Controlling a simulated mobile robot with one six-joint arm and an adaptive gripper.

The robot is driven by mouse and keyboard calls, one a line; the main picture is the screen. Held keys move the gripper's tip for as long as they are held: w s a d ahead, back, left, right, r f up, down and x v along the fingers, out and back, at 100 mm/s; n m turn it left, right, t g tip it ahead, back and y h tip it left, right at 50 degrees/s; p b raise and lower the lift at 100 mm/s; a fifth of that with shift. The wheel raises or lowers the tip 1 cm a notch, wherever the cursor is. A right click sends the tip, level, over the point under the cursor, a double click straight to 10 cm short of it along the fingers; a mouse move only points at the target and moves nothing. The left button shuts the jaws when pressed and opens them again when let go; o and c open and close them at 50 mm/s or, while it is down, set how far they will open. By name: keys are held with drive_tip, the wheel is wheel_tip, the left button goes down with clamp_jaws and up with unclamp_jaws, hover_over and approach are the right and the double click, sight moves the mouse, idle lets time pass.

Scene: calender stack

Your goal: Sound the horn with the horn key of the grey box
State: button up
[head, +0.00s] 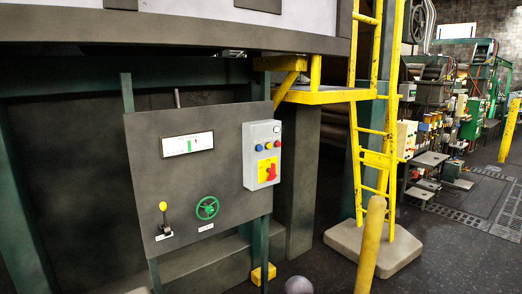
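The grey box (249,168) is fixed upright on the right part of a dark panel. Its front carries a row of small round buttons: a blue one (258,147), a red one (267,146) and another blue one (277,144). A small mark or fitting shows near its top right. Below the row is a yellow plate with a red rotary handle (270,172). The labels are too small to read, so I cannot tell which key is the horn key. My gripper is not in view.
The dark panel (150,185) also bears a gauge (187,144), a yellow-knobbed lever (164,215) and a green handwheel (207,208). A yellow ladder (372,130) and a yellow post (370,245) stand to the right. A yellow block (263,273) lies below the panel.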

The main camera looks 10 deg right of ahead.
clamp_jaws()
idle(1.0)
